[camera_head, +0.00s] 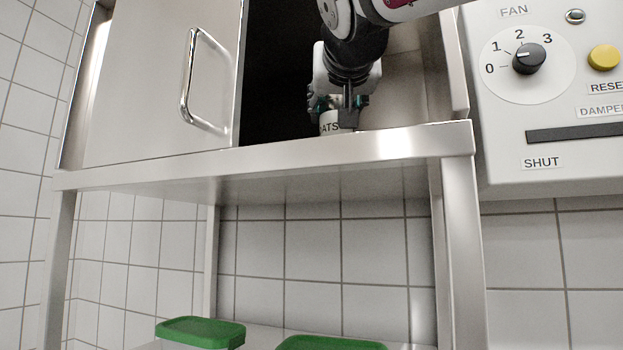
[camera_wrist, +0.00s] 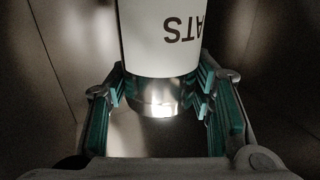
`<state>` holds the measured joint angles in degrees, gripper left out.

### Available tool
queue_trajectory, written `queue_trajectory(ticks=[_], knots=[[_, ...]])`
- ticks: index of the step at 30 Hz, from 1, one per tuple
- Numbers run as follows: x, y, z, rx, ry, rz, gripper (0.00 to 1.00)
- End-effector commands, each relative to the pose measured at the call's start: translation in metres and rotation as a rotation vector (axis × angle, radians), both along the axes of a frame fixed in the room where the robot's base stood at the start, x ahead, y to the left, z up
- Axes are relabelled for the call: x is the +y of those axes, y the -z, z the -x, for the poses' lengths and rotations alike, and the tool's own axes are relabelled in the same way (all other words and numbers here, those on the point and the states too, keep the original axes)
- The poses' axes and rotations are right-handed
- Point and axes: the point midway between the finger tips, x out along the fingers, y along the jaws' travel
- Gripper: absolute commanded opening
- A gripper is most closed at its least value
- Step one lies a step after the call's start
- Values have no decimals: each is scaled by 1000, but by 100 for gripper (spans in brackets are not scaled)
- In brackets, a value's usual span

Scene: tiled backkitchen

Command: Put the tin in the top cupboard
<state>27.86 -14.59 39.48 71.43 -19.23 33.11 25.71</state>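The tin (camera_head: 329,124) is white with dark lettering ending in "ATS". It is inside the top cupboard, just behind the front edge of the cupboard floor, which hides its base. My gripper (camera_head: 340,103) points down from above it. In the wrist view the tin (camera_wrist: 160,38) has a shiny metal end, and the fingers of my gripper (camera_wrist: 160,92) press on both sides of that end. I cannot tell whether the tin's base touches the cupboard floor. The top cupboard (camera_head: 300,148) is steel and open on the right.
A steel door with a bar handle (camera_head: 187,85) covers the cupboard's left part. A fan control panel (camera_head: 560,110) is at the right, close to the cupboard's side post. Green-lidded containers (camera_head: 200,332) stand below on a lower surface.

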Motion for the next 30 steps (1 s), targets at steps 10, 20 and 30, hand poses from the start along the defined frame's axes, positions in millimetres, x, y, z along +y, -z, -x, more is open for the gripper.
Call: queue_trajectory(ticks=[10, 20, 30], knots=[[0, 0, 0, 1, 0, 0, 68], [1, -3, 30, -5, -2, 1, 68], [0, -2, 96, -2, -1, 0, 68]])
